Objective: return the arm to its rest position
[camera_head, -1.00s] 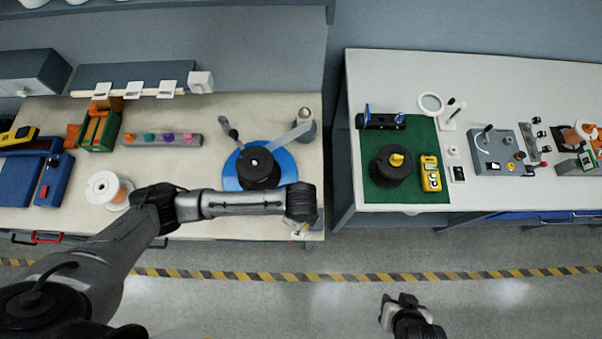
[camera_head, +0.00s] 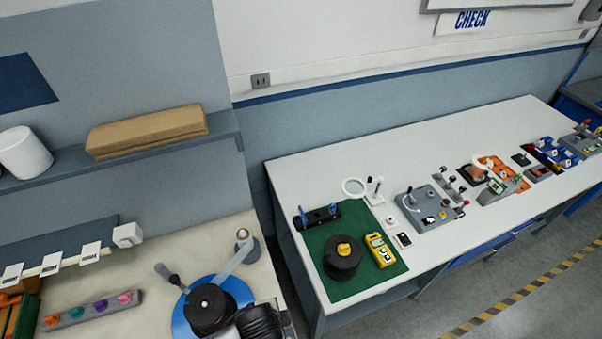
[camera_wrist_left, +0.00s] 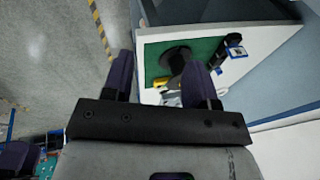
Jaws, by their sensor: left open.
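In the left wrist view my left gripper (camera_wrist_left: 160,78) is open, with its two dark fingers apart and nothing between them. Past the fingers are the white table and green mat, some way off. In the head view only a black part of my arm (camera_head: 260,322) shows at the bottom edge, close to the black spool (camera_head: 209,307) on the blue disc (camera_head: 181,325). I cannot tell whether the two touch. My left gripper's fingers are outside the head view.
The white table (camera_head: 460,140) carries a green mat (camera_head: 350,289) with a black spool (camera_head: 342,262) and a yellow meter (camera_head: 380,249). Several devices stand farther right. The left bench (camera_head: 150,258) holds a grey rack (camera_head: 92,308). A gap separates the tables.

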